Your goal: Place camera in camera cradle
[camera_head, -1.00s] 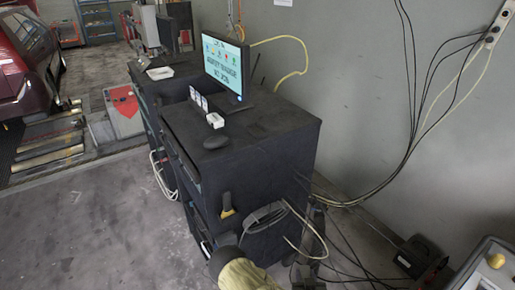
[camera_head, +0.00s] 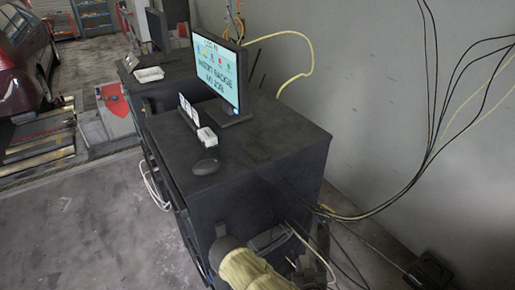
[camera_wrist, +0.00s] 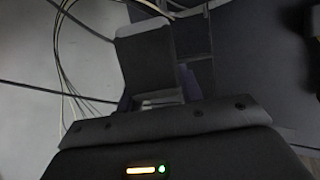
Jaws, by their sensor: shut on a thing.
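My gripper (camera_wrist: 160,125) shows in the dark wrist view as a broad dark body with orange and green lights. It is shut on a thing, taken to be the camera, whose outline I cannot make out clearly. A dark flat panel and a boxy shape lie just beyond it. In the head view my yellow-sleeved arm reaches up from the bottom edge, close to the near side of the black cabinet (camera_head: 275,155). The fingertips are hidden there. I cannot identify the camera cradle for certain; a grey looped fixture (camera_head: 268,240) is on that cabinet side, partly behind my arm.
On the cabinet top are a monitor (camera_head: 218,72), a black mouse (camera_head: 205,167) and a small white box (camera_head: 207,136). Loose cables (camera_head: 432,110) hang down the right wall and run near the cabinet. A red car (camera_head: 25,50) stands at far left.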

